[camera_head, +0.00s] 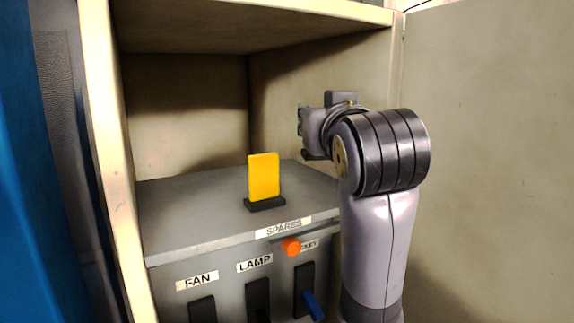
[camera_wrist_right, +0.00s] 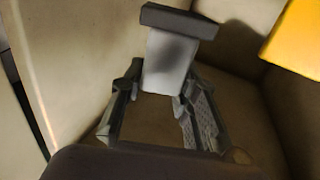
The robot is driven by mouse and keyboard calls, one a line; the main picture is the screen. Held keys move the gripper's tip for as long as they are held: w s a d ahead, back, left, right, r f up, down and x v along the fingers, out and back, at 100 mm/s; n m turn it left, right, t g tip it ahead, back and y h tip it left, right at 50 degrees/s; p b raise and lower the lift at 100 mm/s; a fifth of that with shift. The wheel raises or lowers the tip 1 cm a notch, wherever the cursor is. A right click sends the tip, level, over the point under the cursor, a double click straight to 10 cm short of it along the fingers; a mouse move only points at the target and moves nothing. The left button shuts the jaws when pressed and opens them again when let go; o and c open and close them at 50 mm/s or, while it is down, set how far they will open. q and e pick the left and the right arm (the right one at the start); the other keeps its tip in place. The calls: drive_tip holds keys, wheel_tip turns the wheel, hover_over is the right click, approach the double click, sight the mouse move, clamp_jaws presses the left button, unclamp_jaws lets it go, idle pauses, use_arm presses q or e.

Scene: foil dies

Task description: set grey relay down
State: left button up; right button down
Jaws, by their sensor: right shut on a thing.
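The grey relay (camera_wrist_right: 168,65) is a light grey block with a dark base (camera_wrist_right: 180,20) at one end. In the right wrist view it sits between the two fingers of my right gripper (camera_wrist_right: 160,88), which is shut on it. In the head view my right gripper (camera_head: 306,135) is inside the cabinet, above the shelf and right of the yellow relay. The grey relay cannot be made out there; the gripper and arm cover that area. My left gripper is not in view.
A yellow relay (camera_head: 264,177) stands upright in a dark base on the grey shelf (camera_head: 195,215), above the SPARES label (camera_head: 284,228). Shelf room is free left of it. Below are the FAN (camera_head: 198,280) and LAMP (camera_head: 254,264) labels, switches and an orange knob (camera_head: 291,246). Cabinet walls enclose the shelf.

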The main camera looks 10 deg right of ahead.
sight(305, 154)
drive_tip(key=f, duration=0.1)
drive_tip(key=s+f, duration=0.1)
drive_tip(key=shift+d+f, duration=0.25)
drive_tip(key=shift+f, duration=0.05)
drive_tip(key=f, duration=0.1)
drive_tip(key=f+p, duration=0.1)
drive_tip(key=f, duration=0.2)
drive_tip(key=shift+w+a, duration=0.2)
drive_tip(key=shift+w, duration=0.15)
drive_tip(key=shift+s+d+f, duration=0.1)
drive_tip(key=shift+s+d, duration=0.05)
drive_tip(key=shift+s, duration=0.05)
drive_tip(key=c, duration=1.7)
unclamp_jaws()
drive_tip(key=shift+w+f, duration=0.1)
drive_tip(key=shift+f, duration=0.1)
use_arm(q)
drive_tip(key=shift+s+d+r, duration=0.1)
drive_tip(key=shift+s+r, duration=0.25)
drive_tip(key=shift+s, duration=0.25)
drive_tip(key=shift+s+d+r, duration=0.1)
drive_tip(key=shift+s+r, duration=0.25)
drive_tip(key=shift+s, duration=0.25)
use_arm(e)
drive_tip(key=o, duration=0.5)
drive_tip(key=shift+r, duration=0.1)
